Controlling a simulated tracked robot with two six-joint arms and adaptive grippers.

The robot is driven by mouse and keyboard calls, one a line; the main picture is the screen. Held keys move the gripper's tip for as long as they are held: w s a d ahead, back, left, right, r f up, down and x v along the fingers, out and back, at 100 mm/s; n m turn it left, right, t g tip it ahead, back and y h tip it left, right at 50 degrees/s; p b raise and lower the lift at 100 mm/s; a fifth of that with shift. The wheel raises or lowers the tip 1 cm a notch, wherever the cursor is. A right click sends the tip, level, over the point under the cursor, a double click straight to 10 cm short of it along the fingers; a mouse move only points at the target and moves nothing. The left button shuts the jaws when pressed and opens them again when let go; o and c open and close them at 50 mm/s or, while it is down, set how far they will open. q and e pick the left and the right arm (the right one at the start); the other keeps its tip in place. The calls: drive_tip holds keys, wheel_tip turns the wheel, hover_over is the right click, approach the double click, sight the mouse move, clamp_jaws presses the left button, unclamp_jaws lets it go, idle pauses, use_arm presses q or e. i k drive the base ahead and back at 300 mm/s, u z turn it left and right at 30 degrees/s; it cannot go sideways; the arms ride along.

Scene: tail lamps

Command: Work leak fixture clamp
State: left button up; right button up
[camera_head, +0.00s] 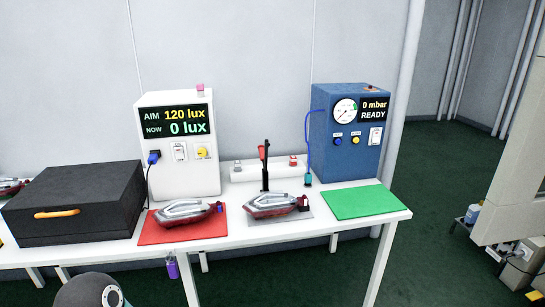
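The leak fixture clamp (264,165) has red grips and a dark stem, and it stands upright near the middle of the table. A red and clear tail lamp (272,204) lies in front of it on a grey plate (290,217). I cannot tell whether the clamp touches the lamp. Behind it on the right stands the blue leak tester (332,155), with a round gauge and a display reading 0 mbar READY. A blue hose (309,140) runs from it down to a small connector beside the fixture. Neither of my grippers is in view.
A second tail lamp (185,212) lies on a red mat (160,234). A white light tester (180,165) reads AIM 120 lux, NOW 0 lux. A black box (75,200) with an orange handle fills the left. A green mat (365,202) at right is empty.

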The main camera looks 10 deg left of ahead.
sight(261, 149)
drive_tip(key=u, duration=0.15)
drive_tip(key=i, duration=0.9)
drive_tip(key=z, duration=0.05)
